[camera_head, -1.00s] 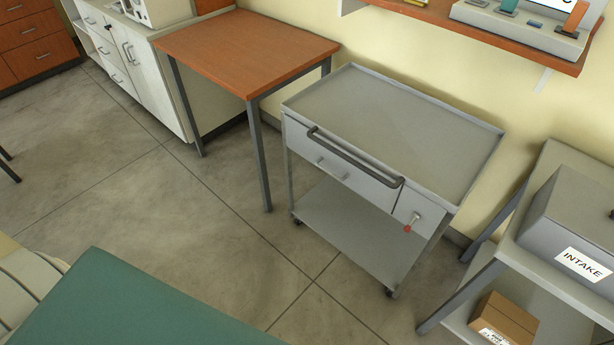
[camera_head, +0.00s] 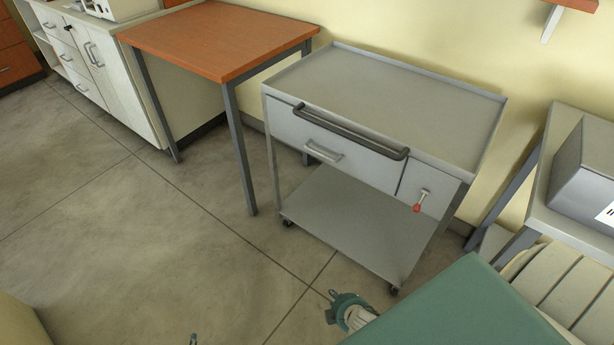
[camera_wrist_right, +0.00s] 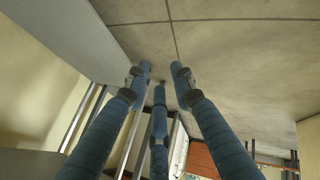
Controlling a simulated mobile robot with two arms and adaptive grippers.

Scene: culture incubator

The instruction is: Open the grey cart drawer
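The grey cart (camera_head: 385,108) stands against the wall in the head view. Its wide drawer (camera_head: 345,150) looks shut, with a pale pull handle (camera_head: 323,151) on its front. A dark push bar (camera_head: 350,131) runs above it. To the right is a narrow front panel (camera_head: 432,190) with a red-tipped lever or key (camera_head: 419,202). My right gripper (camera_head: 335,307) is low, in front of the cart and apart from it. In the right wrist view my right gripper (camera_wrist_right: 160,78) has its blue fingers spread and empty. Only a small tip, apparently of my left gripper (camera_head: 193,340), shows at the bottom edge.
A wooden-topped table (camera_head: 220,40) stands left of the cart. A grey rack (camera_head: 545,195) with a grey box (camera_head: 592,170) stands to the right. The floor (camera_head: 150,245) in front of the cart and table is clear.

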